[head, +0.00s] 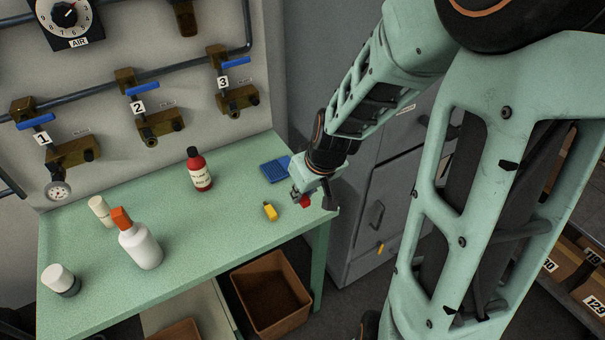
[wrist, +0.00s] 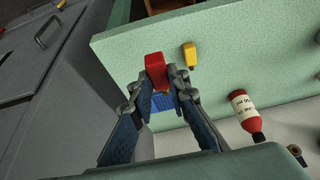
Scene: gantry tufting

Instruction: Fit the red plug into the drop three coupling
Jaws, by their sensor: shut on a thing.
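My gripper (head: 314,199) is over the right end of the green bench and is shut on the red plug (head: 305,201). In the wrist view the red plug (wrist: 155,66) sits between the fingertips of my gripper (wrist: 159,86). The drop three coupling (head: 238,98) is on the wall under the label 3, with a blue-handled valve (head: 235,62) above it. It is up and to the left of my gripper, well apart from the plug. Its opening is too small to make out.
Drops 2 (head: 160,122) and 1 (head: 72,152) are further left. A grey cabinet (head: 375,190) stands right.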

